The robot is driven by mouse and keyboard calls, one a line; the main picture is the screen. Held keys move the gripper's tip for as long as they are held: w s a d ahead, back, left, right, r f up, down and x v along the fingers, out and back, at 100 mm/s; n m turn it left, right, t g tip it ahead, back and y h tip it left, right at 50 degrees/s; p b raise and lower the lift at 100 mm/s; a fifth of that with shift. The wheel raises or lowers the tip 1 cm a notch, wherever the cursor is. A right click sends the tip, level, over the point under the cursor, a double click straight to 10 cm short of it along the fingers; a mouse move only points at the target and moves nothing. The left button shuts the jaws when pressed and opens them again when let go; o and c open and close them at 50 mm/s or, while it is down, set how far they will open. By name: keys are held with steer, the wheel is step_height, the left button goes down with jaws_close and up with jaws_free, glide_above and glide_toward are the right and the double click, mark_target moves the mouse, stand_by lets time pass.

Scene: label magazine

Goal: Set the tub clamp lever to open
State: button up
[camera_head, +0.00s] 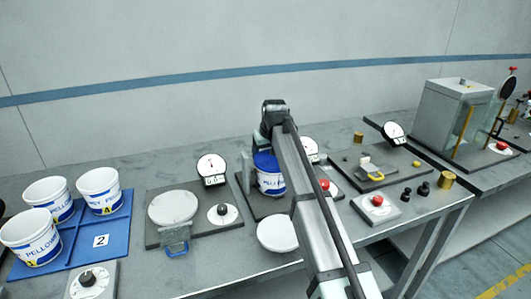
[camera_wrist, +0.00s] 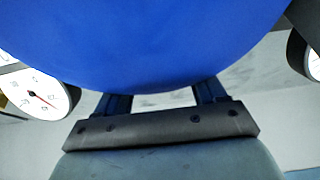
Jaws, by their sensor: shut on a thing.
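A white tub with a blue lid (camera_head: 268,161) stands upright on its station plate in the middle of the bench. The blue lid (camera_wrist: 160,45) fills the top of the wrist view. My gripper (camera_head: 266,143) is low at the back of the lid in the head view. In the wrist view its two fingers (camera_wrist: 162,100) run behind the lid's edge, a little apart. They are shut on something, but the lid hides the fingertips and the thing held. I cannot make out the clamp lever or its setting. A grey upright (camera_head: 246,168) stands just left of the tub.
A dial (camera_head: 310,147) stands right behind the tub, and a red knob (camera_head: 324,184) sits beside it. A white disc (camera_head: 278,234) lies in front. Left are a weighing station (camera_head: 172,208) and a blue tray (camera_head: 85,244) with three open tubs. My arm covers the bench front.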

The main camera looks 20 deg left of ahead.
steer(key=c, duration=0.7)
steer(key=shift+o, duration=0.2)
steer(key=shift+w+a+r, duration=0.3)
steer(key=shift+w+a, duration=0.05)
steer(key=shift+w+a+r, duration=0.25)
steer(key=shift+w+a, duration=0.3)
steer(key=shift+w+a+r, duration=0.15)
steer(key=shift+w+a, duration=0.75)
steer(key=shift+a, duration=0.05)
steer(key=o, duration=1.2)
steer(key=shift+a, duration=0.1)
steer(key=o, duration=0.3)
